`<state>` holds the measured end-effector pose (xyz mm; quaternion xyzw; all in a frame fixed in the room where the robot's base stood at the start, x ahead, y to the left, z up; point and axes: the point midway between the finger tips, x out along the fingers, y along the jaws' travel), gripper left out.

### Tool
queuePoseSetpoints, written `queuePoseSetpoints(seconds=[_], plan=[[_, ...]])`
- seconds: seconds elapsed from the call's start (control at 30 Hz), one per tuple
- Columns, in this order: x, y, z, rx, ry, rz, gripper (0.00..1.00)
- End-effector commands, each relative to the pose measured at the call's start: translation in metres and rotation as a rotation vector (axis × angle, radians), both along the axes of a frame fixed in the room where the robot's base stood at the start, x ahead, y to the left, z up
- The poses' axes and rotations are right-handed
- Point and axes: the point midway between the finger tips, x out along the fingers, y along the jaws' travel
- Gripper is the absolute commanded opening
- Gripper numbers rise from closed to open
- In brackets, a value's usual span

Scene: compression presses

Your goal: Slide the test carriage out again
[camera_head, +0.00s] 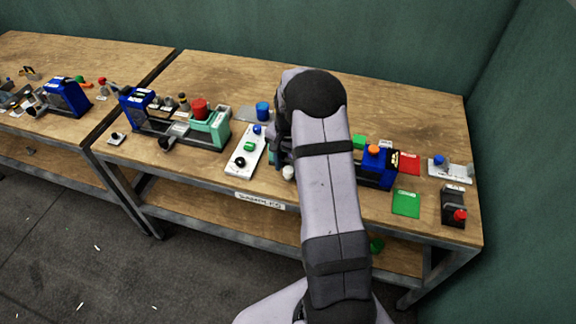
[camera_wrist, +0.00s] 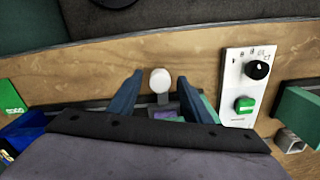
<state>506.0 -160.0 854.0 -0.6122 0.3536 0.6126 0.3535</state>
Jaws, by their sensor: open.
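The white round knob (camera_wrist: 160,80) of the test carriage sits on a short grey stem in the wrist view, and a purplish part lies behind it between green sides. The knob also shows at the left edge of my arm in the head view (camera_head: 288,173). My gripper (camera_wrist: 158,77) is open. Its two dark blue fingers stand on either side of the knob with gaps. Most of the carriage and its press are hidden by my arm and gripper. A blue press part with an orange cap (camera_head: 374,151) shows right of my arm.
A white control panel (camera_wrist: 246,86) with a black knob and green button stands beside the press. A green pad (camera_head: 406,203), a red pad (camera_head: 408,164) and a dark box with a red button (camera_head: 455,208) lie to the right. Another press (camera_head: 208,127) stands left.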

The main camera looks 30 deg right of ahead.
Motion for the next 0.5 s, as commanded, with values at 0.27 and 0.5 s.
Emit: queuePoseSetpoints(seconds=[0.27, 0.5], plan=[[0.0000, 0.0000, -0.0007, 0.000, 0.000, 0.000, 0.37], [0.0000, -0.0001, -0.0004, 0.000, 0.000, 0.000, 0.00]])
